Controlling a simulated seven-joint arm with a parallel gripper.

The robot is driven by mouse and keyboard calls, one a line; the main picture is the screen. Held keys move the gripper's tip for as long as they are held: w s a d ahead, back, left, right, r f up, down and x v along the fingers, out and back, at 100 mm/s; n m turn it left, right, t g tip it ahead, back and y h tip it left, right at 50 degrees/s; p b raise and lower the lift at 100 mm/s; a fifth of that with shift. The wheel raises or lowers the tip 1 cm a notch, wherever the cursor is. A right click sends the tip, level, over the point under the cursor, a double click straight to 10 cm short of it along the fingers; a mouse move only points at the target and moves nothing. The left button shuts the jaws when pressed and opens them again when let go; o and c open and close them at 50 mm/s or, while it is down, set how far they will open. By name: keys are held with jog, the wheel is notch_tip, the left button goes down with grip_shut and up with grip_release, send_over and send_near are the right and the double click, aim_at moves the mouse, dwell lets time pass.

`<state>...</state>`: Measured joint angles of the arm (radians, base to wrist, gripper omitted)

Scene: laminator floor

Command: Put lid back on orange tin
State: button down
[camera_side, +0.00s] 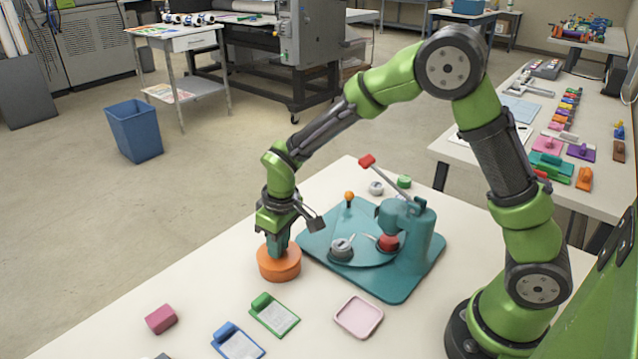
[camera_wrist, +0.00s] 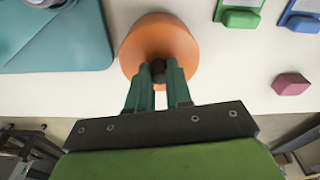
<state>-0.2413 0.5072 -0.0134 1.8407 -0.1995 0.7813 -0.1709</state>
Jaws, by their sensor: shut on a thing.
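The orange tin (camera_side: 279,268) stands upright on the white table, at the left edge of the teal machine base. Its orange lid (camera_wrist: 160,35) fills the top middle of the wrist view and has a small dark knob (camera_wrist: 157,70). My gripper (camera_side: 278,245) points straight down over the tin. In the wrist view, the teal fingers of my gripper (camera_wrist: 158,75) are shut on the knob from both sides. The lid lies over the tin's top and looks level. I cannot make out a gap between lid and tin; the fingers hide part of the rim.
A teal press (camera_side: 410,235) with a red-tipped lever stands right of the tin. In front lie a green clip (camera_side: 274,313), a blue clip (camera_side: 238,342), a pink block (camera_side: 161,319) and a pink tray (camera_side: 358,316). The table left of the tin is clear.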

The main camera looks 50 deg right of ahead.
jog(key=shift+f, duration=0.1)
dwell(0.7)
jog(key=shift+c, duration=2.4)
grip_release()
jog(key=shift+r, duration=3.55)
grip_shut()
jog(key=shift+f, duration=0.15)
